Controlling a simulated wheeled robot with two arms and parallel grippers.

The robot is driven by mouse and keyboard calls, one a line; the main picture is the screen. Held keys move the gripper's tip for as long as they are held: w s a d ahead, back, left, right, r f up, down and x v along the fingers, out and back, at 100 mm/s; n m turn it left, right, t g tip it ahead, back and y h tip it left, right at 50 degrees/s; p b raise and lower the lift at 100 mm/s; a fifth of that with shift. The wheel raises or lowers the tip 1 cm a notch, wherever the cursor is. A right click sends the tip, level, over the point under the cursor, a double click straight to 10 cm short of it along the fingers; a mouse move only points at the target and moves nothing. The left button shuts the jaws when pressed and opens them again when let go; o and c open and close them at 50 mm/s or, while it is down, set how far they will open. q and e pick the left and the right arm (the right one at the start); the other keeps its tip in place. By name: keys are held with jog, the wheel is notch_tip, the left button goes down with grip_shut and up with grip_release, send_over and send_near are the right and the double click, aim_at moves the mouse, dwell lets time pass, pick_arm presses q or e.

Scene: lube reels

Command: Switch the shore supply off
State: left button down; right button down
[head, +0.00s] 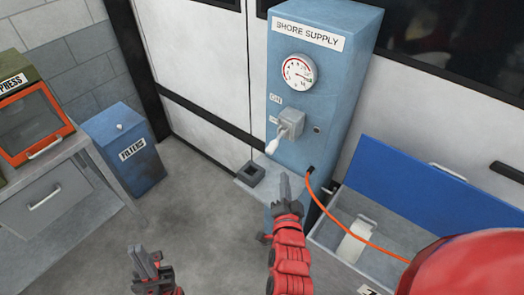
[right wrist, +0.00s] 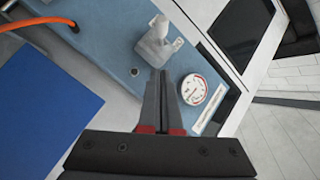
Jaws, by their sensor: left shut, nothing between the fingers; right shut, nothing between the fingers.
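The blue shore supply cabinet (head: 338,100) stands upright against the wall with a round gauge (head: 299,72) near its top. Below the gauge is a grey switch box with a lever (head: 287,130). The lever's white grip (head: 272,146) points down and outward. An ON label (head: 275,99) sits above it; a lower label is partly hidden. My right gripper (head: 284,178) is shut and empty, below the lever and apart from it in the head view. The right wrist view shows the lever (right wrist: 158,40) beyond the shut fingertips (right wrist: 162,74). My left gripper (head: 143,254) is shut and empty, low over the floor.
An orange cable (head: 340,218) runs from the cabinet's lower front to the right. An open grey chest (head: 325,232) with a blue lid (head: 410,190) stands at right. A blue FILTERS bin (head: 124,150) and a grey bench (head: 60,190) are at left. The floor between is clear.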

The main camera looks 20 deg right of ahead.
jog(key=b, duration=0.5)
send_near(277, 145)
jog(key=s+d+r, duration=0.1)
jog(key=s, duration=0.1)
jog(key=shift+n, duration=0.3)
jog(key=w+p, duration=0.1)
jog(key=w, duration=0.1)
jog(key=w+f+p, duration=0.1)
jog(key=w, duration=0.2)
jog(key=w+p, duration=0.1)
jog(key=w, duration=0.1)
jog(key=shift+w+d+f, duration=0.2)
jog(key=shift+w+f, duration=0.05)
jog(key=shift+w, duration=0.1)
